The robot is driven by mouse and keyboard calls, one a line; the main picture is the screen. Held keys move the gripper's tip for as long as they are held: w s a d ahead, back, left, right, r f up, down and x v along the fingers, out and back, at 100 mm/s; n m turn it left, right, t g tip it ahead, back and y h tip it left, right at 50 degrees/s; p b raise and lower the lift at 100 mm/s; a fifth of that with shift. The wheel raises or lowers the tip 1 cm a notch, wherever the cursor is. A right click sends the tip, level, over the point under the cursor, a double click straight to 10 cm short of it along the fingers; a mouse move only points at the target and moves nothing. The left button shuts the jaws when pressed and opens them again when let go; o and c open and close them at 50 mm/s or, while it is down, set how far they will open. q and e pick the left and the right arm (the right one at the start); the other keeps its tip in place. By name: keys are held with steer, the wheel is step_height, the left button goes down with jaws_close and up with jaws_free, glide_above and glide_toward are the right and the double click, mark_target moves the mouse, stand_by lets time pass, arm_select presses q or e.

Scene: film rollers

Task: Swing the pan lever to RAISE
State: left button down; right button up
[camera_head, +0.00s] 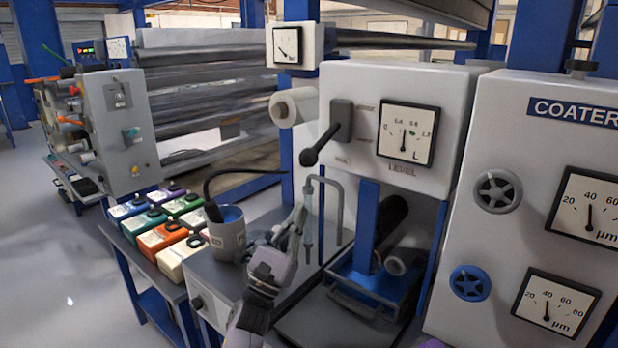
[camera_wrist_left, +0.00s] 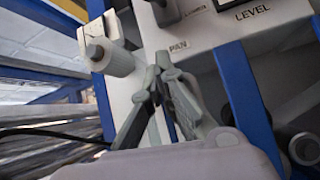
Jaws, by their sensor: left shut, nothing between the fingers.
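The pan lever (camera_head: 323,145) is a black arm with a round knob on a dark pivot block, on the white panel left of the LEVEL gauge (camera_head: 407,134). Its knob points down and to the left. In the left wrist view only part of the lever (camera_wrist_left: 166,12) shows at the top edge, above the PAN label. My left gripper (camera_head: 298,212) is below the lever and apart from it, in front of the thin metal rod. Its fingers (camera_wrist_left: 162,62) are shut and empty, tips together, pointing up. My right gripper is not in view.
A grey pot (camera_head: 227,236) with a black hose stands left of my left gripper. Several coloured containers (camera_head: 165,238) sit on a blue-framed bench. A white roller end (camera_head: 293,107) sticks out left of the lever. A blue tray (camera_head: 375,290) lies below the panel.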

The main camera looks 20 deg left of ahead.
mark_target(319, 145)
arm_select(q)
steer(key=w+d+r+p, duration=0.1)
steer(key=w+r+p, duration=0.2)
steer(key=r+p, duration=0.3)
step_height(319, 145, up, 2)
steer(key=shift+w+d+r, duration=0.2)
steer(key=shift+w+d, duration=0.1)
steer(key=shift+w, duration=0.1)
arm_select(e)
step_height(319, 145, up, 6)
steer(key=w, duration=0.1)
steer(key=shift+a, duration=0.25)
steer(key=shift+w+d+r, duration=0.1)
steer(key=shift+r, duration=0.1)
